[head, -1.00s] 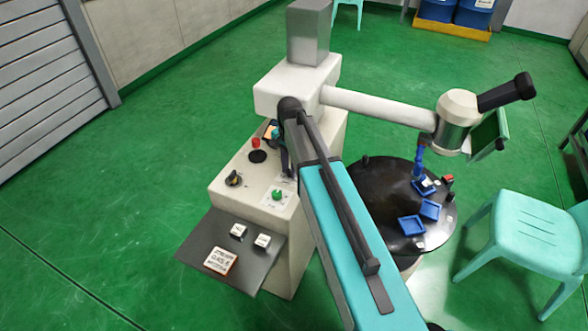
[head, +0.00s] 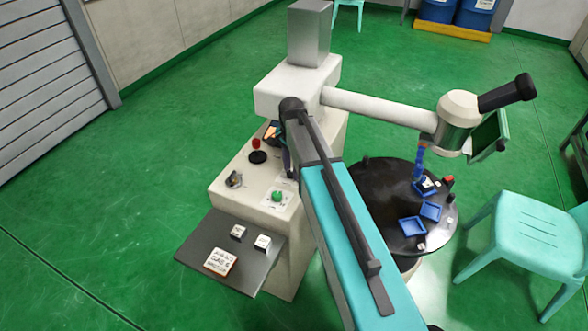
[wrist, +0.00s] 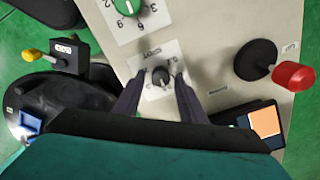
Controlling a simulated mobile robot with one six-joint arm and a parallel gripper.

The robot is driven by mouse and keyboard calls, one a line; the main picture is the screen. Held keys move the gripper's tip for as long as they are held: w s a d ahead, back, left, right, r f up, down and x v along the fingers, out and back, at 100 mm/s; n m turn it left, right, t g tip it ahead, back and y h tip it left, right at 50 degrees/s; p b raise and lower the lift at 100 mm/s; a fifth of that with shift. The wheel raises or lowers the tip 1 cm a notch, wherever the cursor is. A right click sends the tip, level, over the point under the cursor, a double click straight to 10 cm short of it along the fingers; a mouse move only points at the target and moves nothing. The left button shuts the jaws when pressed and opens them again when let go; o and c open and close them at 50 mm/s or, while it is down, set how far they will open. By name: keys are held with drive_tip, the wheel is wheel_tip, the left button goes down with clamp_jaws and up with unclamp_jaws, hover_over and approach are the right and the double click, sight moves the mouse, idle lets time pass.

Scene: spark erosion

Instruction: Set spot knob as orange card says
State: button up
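A small black knob (wrist: 160,77) sits on a white labelled plate on the cream console, in the middle of the wrist view. My gripper (wrist: 158,84) is open, one dark finger on each side of this knob, with a narrow gap visible on both sides. In the head view my arm hides this knob. An orange-edged card (head: 220,262) lies on the grey shelf at the console's front; its writing is too small to read surely.
A green dial knob (wrist: 127,5) and a red-topped stick (wrist: 293,75) flank the small knob. A panel with an orange patch (wrist: 264,122) is close by. Two white blocks (head: 238,231) (head: 263,242) stand on the shelf. A black round table (head: 385,180) with blue trays is at right.

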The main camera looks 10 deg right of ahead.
sight(291, 172)
drive_tip(key=shift+s+a, duration=0.1)
drive_tip(key=shift+a, duration=0.05)
drive_tip(key=shift+r, duration=0.15)
wheel_tip(291, 172, up, 13)
drive_tip(key=b, duration=0.2)
drive_tip(key=shift+r+b, duration=0.2)
drive_tip(key=shift+b, duration=0.2)
idle(0.5)
